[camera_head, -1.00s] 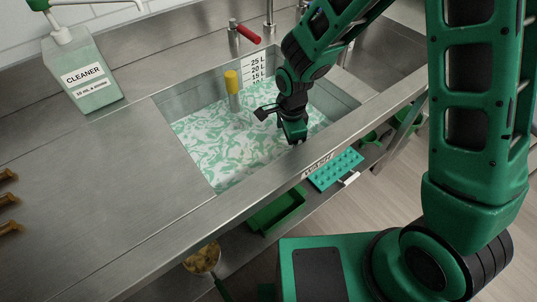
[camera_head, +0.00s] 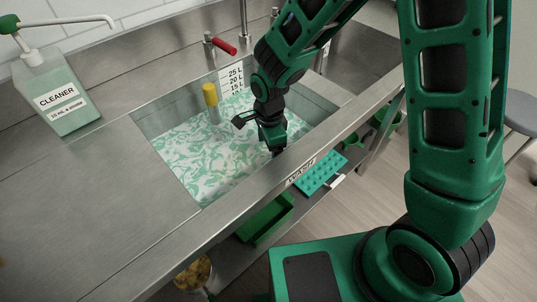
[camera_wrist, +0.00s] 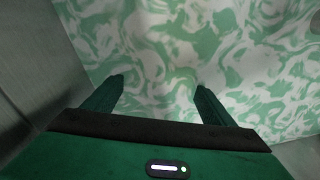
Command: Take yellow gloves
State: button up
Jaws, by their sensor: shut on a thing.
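I see no yellow gloves in either view. My gripper (camera_head: 277,148) points down into the sink (camera_head: 142,121), near its front right edge, at the green-and-white foamy liquid (camera_head: 190,155). In the wrist view my gripper's fingers (camera_wrist: 158,86) stand apart over or in the foam. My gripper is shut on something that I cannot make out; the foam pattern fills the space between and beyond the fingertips.
A yellow-topped post (camera_head: 211,97) stands in the sink beside a litre scale (camera_head: 233,82). A cleaner bottle (camera_head: 58,95) stands at the left on the clear steel counter. Below are a green tray (camera_head: 265,220), a teal mould (camera_head: 320,173) and a container of yellow pieces (camera_head: 192,275). A stool (camera_head: 521,112) is at the right.

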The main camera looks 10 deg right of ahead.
aim_at(261, 161)
jog(key=s+a, duration=0.2)
jog(key=shift+a, duration=0.4)
notch_tip(261, 161, up, 14)
jog(key=shift+w+f, duration=0.1)
jog(key=shift+f, duration=0.05)
